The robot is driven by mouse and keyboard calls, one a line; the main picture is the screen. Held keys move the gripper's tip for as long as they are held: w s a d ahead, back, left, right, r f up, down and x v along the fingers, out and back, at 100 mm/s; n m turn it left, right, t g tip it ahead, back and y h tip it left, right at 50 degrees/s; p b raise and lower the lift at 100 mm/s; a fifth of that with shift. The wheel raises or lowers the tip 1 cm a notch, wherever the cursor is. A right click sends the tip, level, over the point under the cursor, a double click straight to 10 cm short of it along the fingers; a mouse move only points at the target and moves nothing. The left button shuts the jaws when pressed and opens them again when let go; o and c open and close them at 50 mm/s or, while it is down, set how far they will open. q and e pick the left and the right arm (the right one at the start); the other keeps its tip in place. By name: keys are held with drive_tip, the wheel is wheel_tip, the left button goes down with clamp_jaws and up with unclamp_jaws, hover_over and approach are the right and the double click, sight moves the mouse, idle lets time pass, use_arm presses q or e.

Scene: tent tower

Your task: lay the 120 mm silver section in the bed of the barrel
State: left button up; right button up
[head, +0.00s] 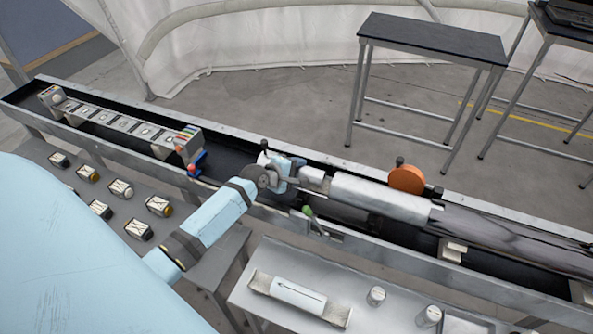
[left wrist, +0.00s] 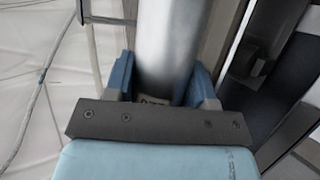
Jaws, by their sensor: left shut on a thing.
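My left gripper (head: 291,172) reaches over the long dark trough from the left and is shut. In the left wrist view its two blue fingers (left wrist: 160,85) close on either side of a smooth silver cylinder (left wrist: 165,45), with a small dark marking near the jaws. In the head view a silver cylinder (head: 380,198) lies in line with the gripper along the trough, its right end against a longer dark grey cylinder (head: 510,240). I cannot tell whether the silver cylinder rests on its bed. My right gripper is not in view.
An orange disc (head: 406,179) stands beside the silver cylinder. A green-knobbed lever (head: 309,212) is on the trough's near side. A grey block row (head: 120,122) occupies the trough's left end.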

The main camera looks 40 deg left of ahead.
use_arm(q)
drive_tip(key=shift+s+d+f+g, duration=0.15)
drive_tip(key=shift+s+f, duration=0.05)
drive_tip(key=shift+f, duration=0.25)
drive_tip(key=shift+s+d+f+g, duration=0.1)
drive_tip(key=shift+s+f+g, duration=0.05)
drive_tip(key=shift+f, duration=0.3)
drive_tip(key=o, duration=1.1)
drive_tip(key=shift+s+a+r, duration=0.2)
drive_tip(key=shift+s, duration=0.4)
drive_tip(key=shift+o, duration=1)
drive_tip(key=v, duration=1.1)
drive_tip(key=shift+r+b, duration=0.4)
drive_tip(key=shift+r, duration=0.15)
drive_tip(key=shift+s+a+r, duration=0.2)
drive_tip(key=shift+s+r, duration=0.3)
drive_tip(key=shift+r, duration=0.05)
drive_tip(key=shift+w, duration=0.1)
